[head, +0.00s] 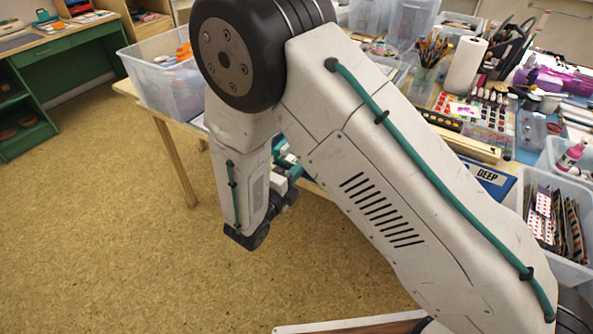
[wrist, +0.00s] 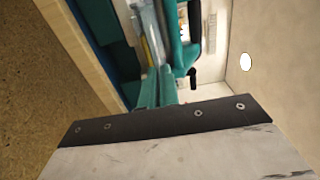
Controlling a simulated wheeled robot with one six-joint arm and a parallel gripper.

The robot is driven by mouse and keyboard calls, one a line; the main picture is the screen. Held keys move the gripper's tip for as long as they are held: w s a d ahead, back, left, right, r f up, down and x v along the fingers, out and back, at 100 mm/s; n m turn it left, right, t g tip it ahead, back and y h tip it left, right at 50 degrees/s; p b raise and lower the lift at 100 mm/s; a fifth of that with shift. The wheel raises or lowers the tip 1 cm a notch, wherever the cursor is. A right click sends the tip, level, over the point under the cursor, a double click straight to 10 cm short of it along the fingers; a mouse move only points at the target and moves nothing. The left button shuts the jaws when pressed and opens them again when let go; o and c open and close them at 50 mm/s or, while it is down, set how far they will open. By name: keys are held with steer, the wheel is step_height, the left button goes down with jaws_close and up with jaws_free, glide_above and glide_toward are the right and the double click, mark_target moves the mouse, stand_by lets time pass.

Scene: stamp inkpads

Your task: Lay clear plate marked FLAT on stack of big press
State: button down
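I cannot make out the clear plate marked FLAT or the stack of the big press in the head view; my arm covers much of the table there. A blue panel marked DEEP (head: 487,177) lies near the table's front edge, right of my arm. My gripper is mostly hidden in the head view; small teal parts show behind my wrist, near the table edge. In the wrist view, narrow teal parts (wrist: 147,92) stand above my wrist's dark edge. Whether they are fingers or a press, and whether anything is held, I cannot tell. A teal form with a dark loop shows beyond them.
A wooden table edge (wrist: 88,60) runs along the left in the wrist view. A clear bin (head: 170,85) stands at the table's left end. Paints (head: 470,112), a paper roll (head: 464,67) and a card bin (head: 570,250) crowd the right. Open floor (head: 110,240) lies at left.

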steer(key=shift+f, duration=0.4)
stand_by(0.4)
steer(key=c, duration=1.6)
jaws_free()
steer(key=shift+o, duration=0.2)
steer(key=shift+s+a, duration=0.1)
steer(key=shift+s, duration=0.05)
steer(key=shift+v, duration=2.35)
steer(key=v, duration=0.7)
steer(key=shift+s+a, duration=0.2)
steer(key=shift+s, duration=0.15)
